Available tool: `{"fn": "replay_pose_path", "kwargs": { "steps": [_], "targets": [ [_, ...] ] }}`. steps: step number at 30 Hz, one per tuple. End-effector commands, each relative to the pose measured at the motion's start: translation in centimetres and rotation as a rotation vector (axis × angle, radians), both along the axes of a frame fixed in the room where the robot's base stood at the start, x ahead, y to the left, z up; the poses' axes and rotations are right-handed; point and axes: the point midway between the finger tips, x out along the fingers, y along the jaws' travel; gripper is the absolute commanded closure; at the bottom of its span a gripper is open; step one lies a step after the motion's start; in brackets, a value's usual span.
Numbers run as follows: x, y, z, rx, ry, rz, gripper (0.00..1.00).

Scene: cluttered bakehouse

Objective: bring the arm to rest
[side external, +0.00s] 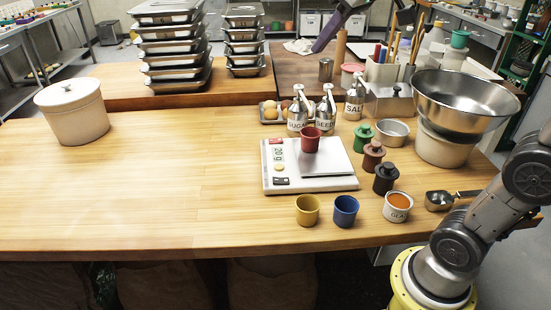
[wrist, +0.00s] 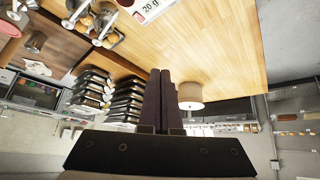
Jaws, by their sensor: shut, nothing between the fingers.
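My gripper (wrist: 160,73) shows in the wrist view with its two dark fingers pressed together and nothing between them. The fingers touch nothing that I can see. In the side external view a dark purple part, which looks like my gripper's end, enters at the top edge above the back of the bench; the rest of it is cut off. A red cup (side external: 310,139) stands on the pan of the white scale (side external: 282,186), whose label reads 20 g. The scale's edge also shows at the top of the wrist view (wrist: 148,10).
A yellow cup (side external: 307,211), a blue cup (side external: 345,211) and a glaze pot (side external: 398,210) stand near the front edge. A steel bowl (side external: 466,98) sits at right. Shaker bottles (side external: 354,98) and stacked trays (side external: 170,50) stand behind. The bench's left side is clear beyond a lidded crock (side external: 73,115).

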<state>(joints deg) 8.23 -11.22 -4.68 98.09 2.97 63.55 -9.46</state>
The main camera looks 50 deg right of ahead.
Motion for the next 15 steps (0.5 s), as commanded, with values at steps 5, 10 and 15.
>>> {"fn": "replay_pose_path", "kwargs": {
  "steps": [5, 10, 15],
  "targets": [
    [-7.4, 2.7, -3.6, 0.005, -0.002, 0.039, 1.00],
    [-13.7, 4.0, -9.4, 0.015, 0.021, 0.055, 1.00],
    [-17.5, 4.2, -15.2, 0.025, 0.072, 0.041, 1.00]
  ]
}}
